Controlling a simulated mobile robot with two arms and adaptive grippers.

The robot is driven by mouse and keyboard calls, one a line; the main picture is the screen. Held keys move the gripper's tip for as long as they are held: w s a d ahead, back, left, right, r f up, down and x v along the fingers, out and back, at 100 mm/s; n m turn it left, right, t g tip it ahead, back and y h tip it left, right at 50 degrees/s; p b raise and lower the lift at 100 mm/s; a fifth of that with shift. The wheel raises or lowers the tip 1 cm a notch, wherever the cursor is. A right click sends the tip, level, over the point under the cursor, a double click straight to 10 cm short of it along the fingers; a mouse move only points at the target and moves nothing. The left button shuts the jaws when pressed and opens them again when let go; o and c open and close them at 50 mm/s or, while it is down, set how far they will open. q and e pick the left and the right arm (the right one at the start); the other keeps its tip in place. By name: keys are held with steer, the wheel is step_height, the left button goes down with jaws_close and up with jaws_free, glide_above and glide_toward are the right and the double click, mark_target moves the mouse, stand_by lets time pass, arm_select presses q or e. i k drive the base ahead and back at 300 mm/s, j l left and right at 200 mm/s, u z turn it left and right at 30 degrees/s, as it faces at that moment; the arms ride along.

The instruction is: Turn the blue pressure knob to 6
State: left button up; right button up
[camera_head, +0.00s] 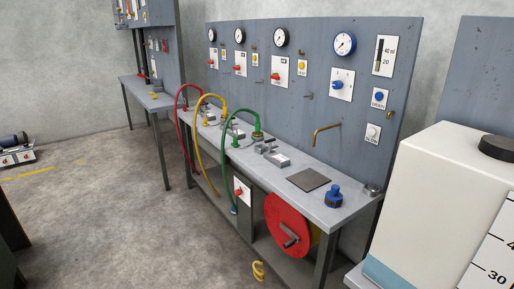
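A small blue knob (338,85) sits on a white plate (346,91) on the grey back panel, under a blue-rimmed gauge (344,43). Its pointer and scale are too small to read. A second blue knob or button (379,96) is on a labelled plate further right, below a level scale (384,56). Neither of my grippers shows in the head view, and nothing touches the knobs.
The bench (309,207) runs below the panel, with red, yellow and green hoses, a dark plate (308,180) and a blue fitting (333,196). A red flanged spool (287,226) is under it. A white tank (430,200) stands front right. Floor at left is mostly clear.

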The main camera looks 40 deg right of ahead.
mark_target(337, 85)
steer(key=z, duration=1.65)
